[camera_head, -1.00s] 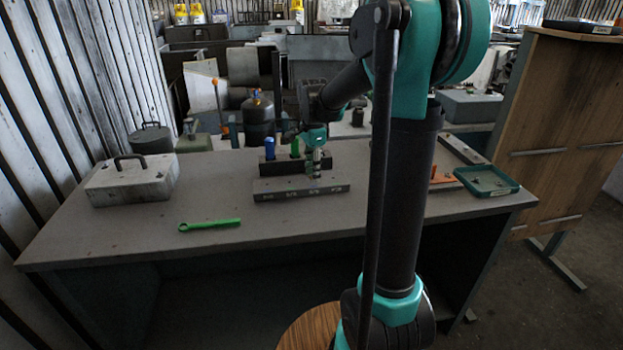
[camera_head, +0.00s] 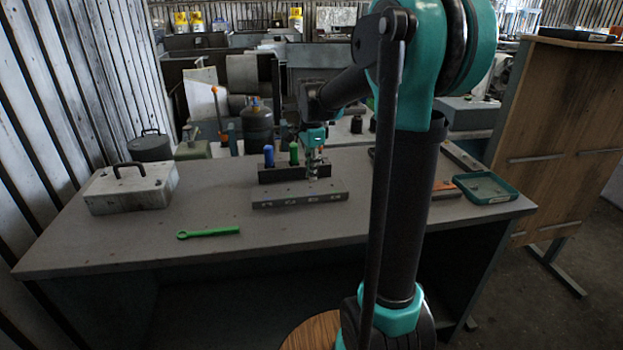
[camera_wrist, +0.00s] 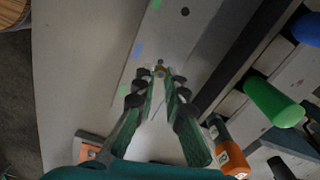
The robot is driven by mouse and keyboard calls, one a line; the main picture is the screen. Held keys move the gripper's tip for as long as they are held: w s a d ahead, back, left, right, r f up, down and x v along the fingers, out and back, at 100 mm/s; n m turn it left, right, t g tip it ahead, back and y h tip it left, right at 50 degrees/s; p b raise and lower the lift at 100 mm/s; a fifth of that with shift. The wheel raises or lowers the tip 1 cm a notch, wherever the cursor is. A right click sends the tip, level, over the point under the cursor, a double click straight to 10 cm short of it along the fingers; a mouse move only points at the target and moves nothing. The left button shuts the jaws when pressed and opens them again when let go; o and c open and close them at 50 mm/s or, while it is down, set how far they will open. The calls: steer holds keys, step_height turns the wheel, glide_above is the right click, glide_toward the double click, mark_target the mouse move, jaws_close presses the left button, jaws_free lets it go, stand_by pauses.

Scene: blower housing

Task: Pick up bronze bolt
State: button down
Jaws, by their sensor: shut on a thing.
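My gripper (camera_wrist: 160,80) is shut on a small brass-coloured bolt (camera_wrist: 160,70), which shows between the fingertips in the wrist view. Most of the bolt is hidden by the fingers. Below the fingertips is a long grey block (camera_wrist: 185,30) with a dark hole and coloured marks. In the head view my gripper (camera_head: 313,172) is over the right part of this block (camera_head: 300,197), near its back edge. The bolt is too small to make out there. I cannot tell whether it is clear of the block.
A dark rack behind the block holds a blue handle (camera_head: 269,156) and a green handle (camera_head: 294,153). A green wrench (camera_head: 208,233) lies at front left, a grey toolbox (camera_head: 130,190) behind it. A green tray (camera_head: 486,188) is at the right. The front middle is clear.

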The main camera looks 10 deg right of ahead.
step_height(320, 180, up, 18)
stand_by(0.3)
steer(key=shift+r, duration=0.1)
